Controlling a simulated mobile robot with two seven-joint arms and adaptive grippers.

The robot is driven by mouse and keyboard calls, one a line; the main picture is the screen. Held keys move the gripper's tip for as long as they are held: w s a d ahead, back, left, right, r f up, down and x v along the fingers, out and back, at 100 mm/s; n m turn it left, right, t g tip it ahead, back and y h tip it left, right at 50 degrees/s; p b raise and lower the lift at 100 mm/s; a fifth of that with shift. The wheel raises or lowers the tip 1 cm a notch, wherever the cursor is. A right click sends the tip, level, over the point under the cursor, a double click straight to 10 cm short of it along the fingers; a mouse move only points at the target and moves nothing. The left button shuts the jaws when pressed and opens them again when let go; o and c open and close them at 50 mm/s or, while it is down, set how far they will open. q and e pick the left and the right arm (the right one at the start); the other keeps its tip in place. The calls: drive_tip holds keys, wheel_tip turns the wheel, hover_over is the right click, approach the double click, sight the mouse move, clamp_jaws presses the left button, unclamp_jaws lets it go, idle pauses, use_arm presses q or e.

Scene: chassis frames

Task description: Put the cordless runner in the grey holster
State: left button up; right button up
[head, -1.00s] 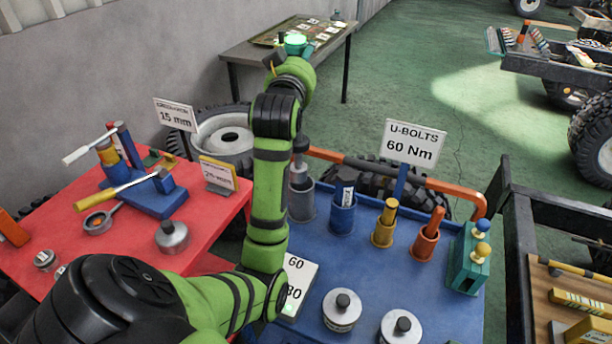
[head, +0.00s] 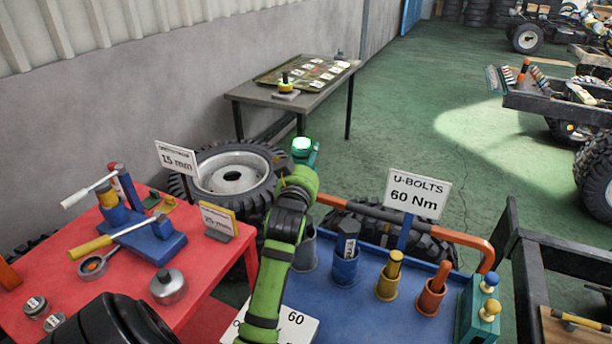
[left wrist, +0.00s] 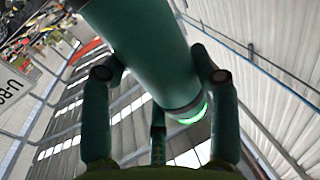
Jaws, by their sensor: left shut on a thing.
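My left gripper (head: 301,160) is shut on a teal cylindrical tool, which I take to be the cordless runner (head: 302,146). Its green-lit end faces up in the head view. In the left wrist view the thick teal body (left wrist: 150,50) lies tilted between the fingers, with a glowing green ring at its end. The gripper is beyond the far edge of the blue cart top, in the air. The grey holster (head: 307,252) stands at the left of the row on the cart; my left arm partly hides it, and its inside is not clear. My right gripper is out of view.
Blue, yellow and orange holsters (head: 345,268) stand right of the grey one, each with something in it. An orange rail (head: 440,234) and a "U-BOLTS 60 Nm" sign (head: 416,193) stand behind. A red table (head: 75,250) is at left, a grey table (head: 290,100) farther back.

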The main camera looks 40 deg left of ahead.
use_arm(q)
drive_tip(key=shift+f, duration=0.35)
wheel_tip(320, 180, down, 3)
drive_tip(key=shift+f, duration=0.25)
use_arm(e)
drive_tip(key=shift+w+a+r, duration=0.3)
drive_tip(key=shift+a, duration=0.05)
use_arm(q)
drive_tip(key=shift+f, duration=0.1)
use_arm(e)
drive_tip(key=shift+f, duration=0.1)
use_arm(q)
drive_tip(key=o, duration=1.7)
drive_tip(key=shift+f, duration=0.2)
drive_tip(key=shift+s+d, duration=0.1)
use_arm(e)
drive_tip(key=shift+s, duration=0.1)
